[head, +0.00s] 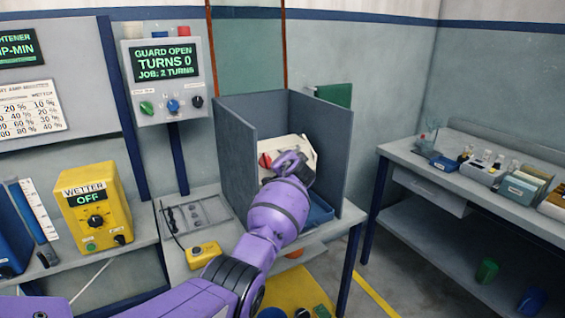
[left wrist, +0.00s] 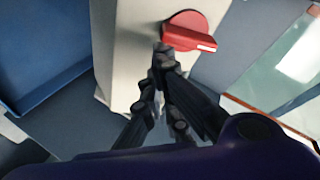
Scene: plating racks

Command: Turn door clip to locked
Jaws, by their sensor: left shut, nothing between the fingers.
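The door clip appears as a red rotary knob (head: 265,160) on a pale box (head: 298,146) inside a grey open-front enclosure. In the left wrist view the red knob (left wrist: 192,31) has a handle pointing to the lower right with a white mark at its end. My left gripper (head: 290,160) reaches into the enclosure just right of the knob. In the left wrist view the left gripper (left wrist: 163,50) is shut, its fingertips at the knob's lower left edge; I cannot tell whether they touch it. My right gripper is not in view.
Grey panels (head: 236,155) stand on both sides of my left arm. A blue tray (head: 320,211) lies low in the enclosure. A display (head: 164,62) reads "GUARD OPEN, TURNS 0, JOB: 2 TURNS". A yellow box (head: 203,254) stands at the table's front.

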